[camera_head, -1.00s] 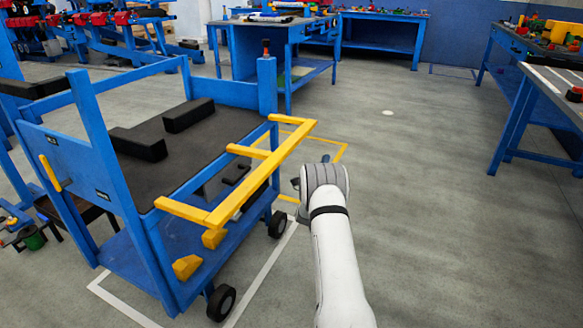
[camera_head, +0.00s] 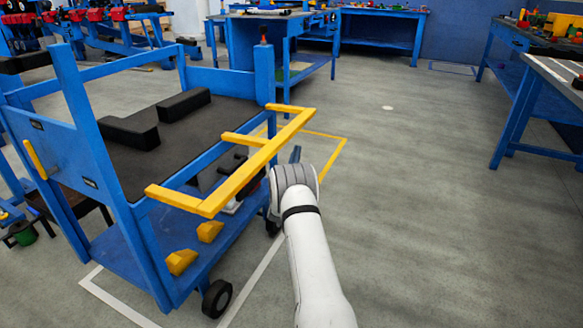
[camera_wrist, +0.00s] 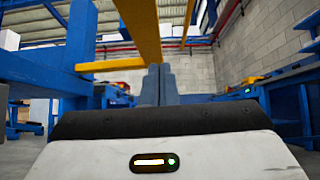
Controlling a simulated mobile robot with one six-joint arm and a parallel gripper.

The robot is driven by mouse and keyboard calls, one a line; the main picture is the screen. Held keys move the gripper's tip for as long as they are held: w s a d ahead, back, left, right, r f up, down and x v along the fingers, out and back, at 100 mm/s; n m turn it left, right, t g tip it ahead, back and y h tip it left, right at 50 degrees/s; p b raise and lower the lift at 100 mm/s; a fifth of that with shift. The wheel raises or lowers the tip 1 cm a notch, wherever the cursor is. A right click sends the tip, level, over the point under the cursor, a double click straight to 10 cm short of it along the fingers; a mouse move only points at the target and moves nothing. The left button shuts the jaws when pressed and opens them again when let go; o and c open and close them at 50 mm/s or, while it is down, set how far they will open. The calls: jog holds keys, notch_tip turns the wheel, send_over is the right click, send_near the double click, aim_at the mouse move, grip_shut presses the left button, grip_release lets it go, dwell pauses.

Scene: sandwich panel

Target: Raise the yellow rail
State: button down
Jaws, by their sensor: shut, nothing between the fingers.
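The yellow rail (camera_head: 250,165) is a frame on the side of the blue trolley (camera_head: 88,125), with a long outer bar and shorter crosspieces. It stands out roughly level beside the dark deck. In the wrist view the rail (camera_wrist: 140,28) runs overhead, above and slightly left of my fingers, with a crosspiece (camera_wrist: 108,65) to the left. My gripper (camera_head: 295,155) is just right of the long bar in the head view. Its fingertips (camera_wrist: 158,68) are together and empty, pointing forward under the bar. A gap to the rail or contact cannot be told.
Black blocks (camera_head: 130,132) lie on the trolley deck (camera_head: 135,170). Yellow blocks (camera_head: 181,262) sit low on the trolley, above a black wheel (camera_head: 217,298). Blue workbenches (camera_head: 520,95) stand at the right and back. The grey floor (camera_head: 430,230) at right is open.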

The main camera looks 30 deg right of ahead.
jog(key=r, duration=0.4)
jog(key=shift+w+d+r, duration=0.2)
jog(key=shift+r, duration=0.05)
